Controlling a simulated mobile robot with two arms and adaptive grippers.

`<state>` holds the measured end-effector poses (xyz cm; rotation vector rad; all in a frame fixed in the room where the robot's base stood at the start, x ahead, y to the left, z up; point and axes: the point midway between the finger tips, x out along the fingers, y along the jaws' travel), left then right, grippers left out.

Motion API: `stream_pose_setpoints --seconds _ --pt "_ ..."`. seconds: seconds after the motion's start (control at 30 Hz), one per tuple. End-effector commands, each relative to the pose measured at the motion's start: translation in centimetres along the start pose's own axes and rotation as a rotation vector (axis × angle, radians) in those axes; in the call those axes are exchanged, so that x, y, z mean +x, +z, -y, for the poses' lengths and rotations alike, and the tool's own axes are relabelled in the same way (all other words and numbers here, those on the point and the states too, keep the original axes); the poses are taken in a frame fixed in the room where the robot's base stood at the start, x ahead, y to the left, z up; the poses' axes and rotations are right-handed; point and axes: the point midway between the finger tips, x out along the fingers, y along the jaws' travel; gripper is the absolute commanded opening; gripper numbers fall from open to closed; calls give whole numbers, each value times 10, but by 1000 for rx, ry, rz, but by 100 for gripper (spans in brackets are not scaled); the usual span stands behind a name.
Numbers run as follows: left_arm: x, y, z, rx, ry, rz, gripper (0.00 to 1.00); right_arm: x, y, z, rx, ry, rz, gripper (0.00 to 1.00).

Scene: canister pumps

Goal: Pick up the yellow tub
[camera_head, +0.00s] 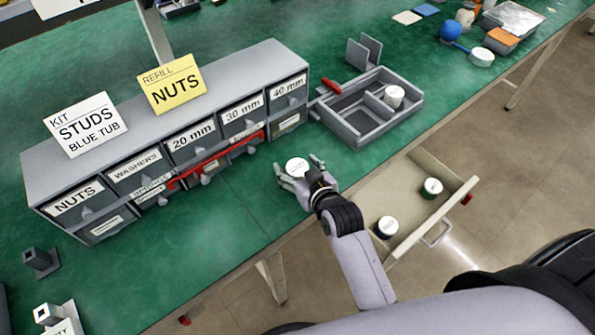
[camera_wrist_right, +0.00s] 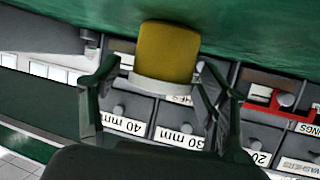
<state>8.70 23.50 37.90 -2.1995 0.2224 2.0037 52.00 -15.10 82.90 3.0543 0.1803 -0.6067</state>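The yellow tub (camera_wrist_right: 167,52) stands on the green bench in front of the labelled drawer unit. In the head view only its white lid (camera_head: 297,165) shows clearly. My right gripper (camera_head: 299,168) reaches in from the bench's front edge, with its fingers on either side of the tub. In the right wrist view the tub is between and slightly beyond the open fingertips (camera_wrist_right: 160,72), with a visible gap on the left. Contact on the right side is hard to tell. My left gripper is in neither view.
The grey drawer unit (camera_head: 235,85) with a red bar (camera_head: 215,160) stands behind the tub. A grey divided tray (camera_head: 365,135) holds a white-lidded canister (camera_head: 394,96). An open drawer (camera_head: 408,170) below the bench holds two tubs. Bench left of the tub is clear.

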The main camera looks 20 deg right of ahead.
Motion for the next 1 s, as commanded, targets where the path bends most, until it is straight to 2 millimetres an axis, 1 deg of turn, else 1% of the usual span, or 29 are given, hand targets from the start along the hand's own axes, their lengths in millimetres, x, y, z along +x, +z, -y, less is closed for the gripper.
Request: stream_pose_setpoints --seconds 0.07,0.77,0.8,1.0 --pt "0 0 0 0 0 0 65 0 0 0 0 0 0 62" --pt "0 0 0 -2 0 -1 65 0 0 0 -1 0 0 16" --pt "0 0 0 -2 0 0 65 0 0 0 -1 0 -1 14" --pt "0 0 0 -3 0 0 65 0 -1 0 -1 0 -1 14"
